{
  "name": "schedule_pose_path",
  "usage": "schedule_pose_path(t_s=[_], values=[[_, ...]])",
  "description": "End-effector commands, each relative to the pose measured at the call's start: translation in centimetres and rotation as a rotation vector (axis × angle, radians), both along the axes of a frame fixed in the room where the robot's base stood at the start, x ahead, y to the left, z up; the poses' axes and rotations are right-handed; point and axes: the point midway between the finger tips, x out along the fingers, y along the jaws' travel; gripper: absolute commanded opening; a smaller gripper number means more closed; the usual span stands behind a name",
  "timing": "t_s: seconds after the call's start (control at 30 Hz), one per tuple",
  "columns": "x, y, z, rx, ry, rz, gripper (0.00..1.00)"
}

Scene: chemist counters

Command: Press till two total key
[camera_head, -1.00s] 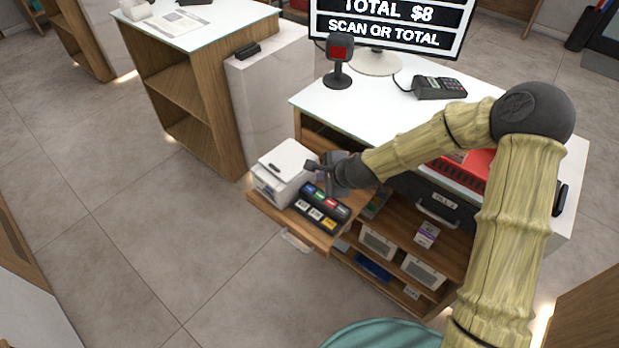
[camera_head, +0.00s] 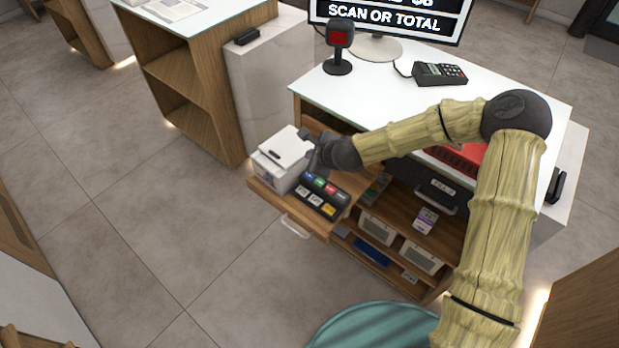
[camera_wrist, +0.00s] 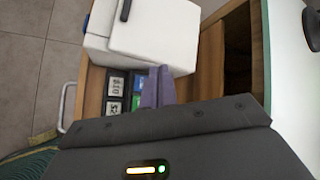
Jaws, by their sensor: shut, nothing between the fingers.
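A black key panel (camera_head: 322,196) with several coloured and white keys lies on the pulled-out wooden drawer shelf (camera_head: 318,227), right of a white box-shaped printer (camera_head: 284,158). A monitor (camera_head: 392,18) above reads "SCAN OR TOTAL"; the line over it is cut off. My gripper (camera_head: 312,150) is shut and empty, above the back of the panel and beside the printer. In the wrist view the closed fingers (camera_wrist: 158,85) cover part of the panel (camera_wrist: 116,95); a green and a blue key show beside them. I cannot tell whether the fingertips touch a key.
A scanner (camera_head: 339,48) and a card terminal (camera_head: 440,73) stand on the white counter (camera_head: 375,95). Below are shelves with boxes (camera_head: 378,227). A red tray (camera_head: 458,157) sits behind my arm. A teal round seat (camera_head: 372,326) is at the front. Floor at left is clear.

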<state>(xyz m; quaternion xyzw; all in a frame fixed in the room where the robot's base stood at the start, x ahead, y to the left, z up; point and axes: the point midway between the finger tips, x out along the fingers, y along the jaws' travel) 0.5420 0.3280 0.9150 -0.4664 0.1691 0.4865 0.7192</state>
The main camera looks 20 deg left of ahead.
Motion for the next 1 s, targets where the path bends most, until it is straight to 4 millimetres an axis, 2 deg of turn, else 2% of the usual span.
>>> schedule_pose_path(t_s=[0.03, 0.43, 0.6, 1.0], values=[[0.0, 0.0, -1.2, 0.0, 0.001, -0.001, 0.0], [0.0, 0.0, -5.7, 0.0, 0.0, 0.0, 0.0], [0.0, 0.0, -6.3, 0.0, -0.001, 0.001, 0.0], [0.0, 0.0, -6.3, 0.0, -0.001, 0.001, 0.0]])
